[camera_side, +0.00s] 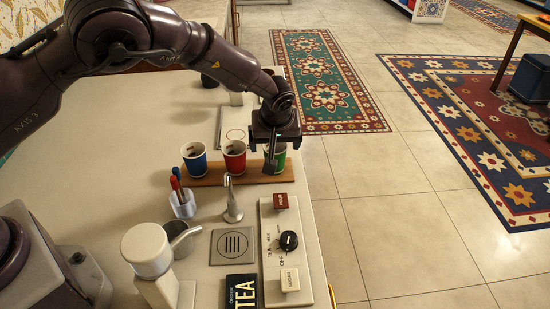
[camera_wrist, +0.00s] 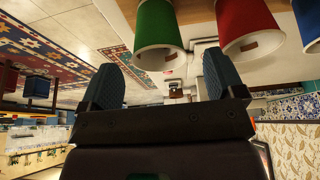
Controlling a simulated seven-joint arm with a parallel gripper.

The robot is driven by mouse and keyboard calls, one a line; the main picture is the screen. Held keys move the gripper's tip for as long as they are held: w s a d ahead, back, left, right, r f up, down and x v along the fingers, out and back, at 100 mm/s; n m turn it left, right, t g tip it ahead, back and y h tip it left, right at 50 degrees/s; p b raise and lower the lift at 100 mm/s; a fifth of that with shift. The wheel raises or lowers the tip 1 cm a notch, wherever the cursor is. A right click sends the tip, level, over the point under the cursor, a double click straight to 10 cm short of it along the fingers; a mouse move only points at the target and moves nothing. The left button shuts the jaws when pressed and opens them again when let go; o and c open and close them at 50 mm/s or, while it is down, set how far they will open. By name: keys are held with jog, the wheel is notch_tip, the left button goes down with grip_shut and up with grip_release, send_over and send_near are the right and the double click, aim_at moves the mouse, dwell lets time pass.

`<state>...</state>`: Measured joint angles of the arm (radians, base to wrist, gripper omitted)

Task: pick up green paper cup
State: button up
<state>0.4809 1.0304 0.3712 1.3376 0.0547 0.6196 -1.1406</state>
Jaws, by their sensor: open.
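The green paper cup (camera_side: 280,160) stands at the right end of a wooden board (camera_side: 215,180) in the side view, partly hidden behind my gripper (camera_side: 270,158). In the wrist view the green cup (camera_wrist: 157,28) shows large at the top, beyond the fingers. My gripper (camera_wrist: 164,78) is open, its two dark fingers spread with nothing between them. In the side view its fingers point down at the green cup's height; I cannot tell whether they touch it.
A red cup (camera_side: 234,157) and a blue cup (camera_side: 195,158) stand left of the green cup on the board. In front are a metal spout (camera_side: 232,203), a marker holder (camera_side: 183,205) and a control panel (camera_side: 290,250). The counter's right edge lies close to the green cup.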

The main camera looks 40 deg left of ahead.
jog(key=x, duration=0.5)
jog(key=shift+f, duration=0.1)
jog(key=shift+c, duration=0.5)
jog(key=c, duration=0.7)
